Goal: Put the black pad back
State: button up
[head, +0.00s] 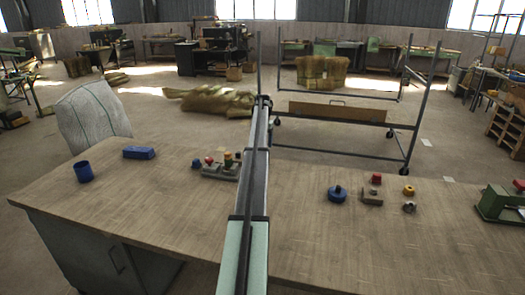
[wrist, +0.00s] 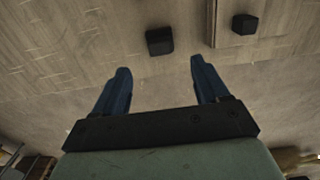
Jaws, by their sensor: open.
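Two small dark blocks show in the wrist view. One, which looks like the black pad (wrist: 159,40), lies on the bench top just beyond my fingertips, about midway between them. In the head view my arm runs up the middle and hides part of the bench; I cannot make out the pad there.
The wooden bench (head: 130,195) holds a blue cup (head: 84,171), a blue box (head: 139,152) and a grey block with coloured knobs (head: 220,170). Right of my arm are a blue round part (head: 337,193), a red-topped block (head: 373,193) and a green vise (head: 500,204).

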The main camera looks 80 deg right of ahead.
jog(key=shift+r, duration=0.95)
